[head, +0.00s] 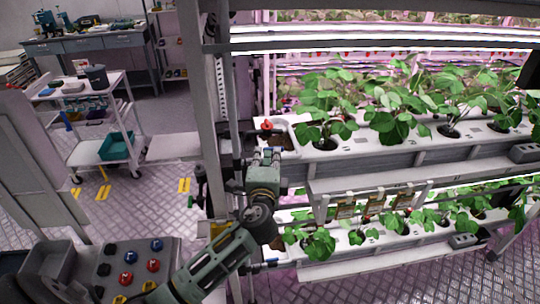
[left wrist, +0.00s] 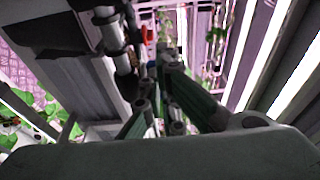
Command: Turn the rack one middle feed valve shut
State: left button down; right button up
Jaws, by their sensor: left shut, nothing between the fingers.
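A red valve handle (head: 267,125) sits at the left end of the rack's middle trough, by the upright post. A small red part, seemingly the same handle (left wrist: 147,35), shows in the left wrist view beyond the fingers, beside a pipe. My left gripper (head: 268,155) is just below the red handle in the head view, with its fingers pointing up. It is shut and empty. The fingers also show in the left wrist view (left wrist: 163,92). I cannot tell whether the fingertips touch the valve. My right gripper is not in view.
The middle trough (head: 365,155) and lower trough (head: 345,268) hold leafy plants in round holes. The rack's upright post (head: 205,130) stands close left of my gripper. A white cart (head: 75,150) with a teal bin (head: 116,146) stands at left. Floor between is open.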

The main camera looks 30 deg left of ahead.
pick_arm(q)
jog(key=m+h, duration=0.1)
jog(key=h, duration=0.1)
jog(key=a+m+t+h, duration=0.1)
jog(key=a+m+h, duration=0.1)
jog(key=h, duration=0.1)
jog(key=shift+w+a+m+t+h+p, duration=0.15)
jog(key=shift+w+m+t+h+p, duration=0.15)
jog(key=shift+a+r, duration=0.1)
jog(key=shift+r, duration=0.05)
jog(key=shift+w+a, duration=0.1)
jog(key=shift+w, duration=0.05)
jog(key=shift+w+a, duration=0.2)
dwell(0.4)
jog(key=shift+w+a, duration=0.25)
jog(key=shift+w+f, duration=0.2)
dwell(0.8)
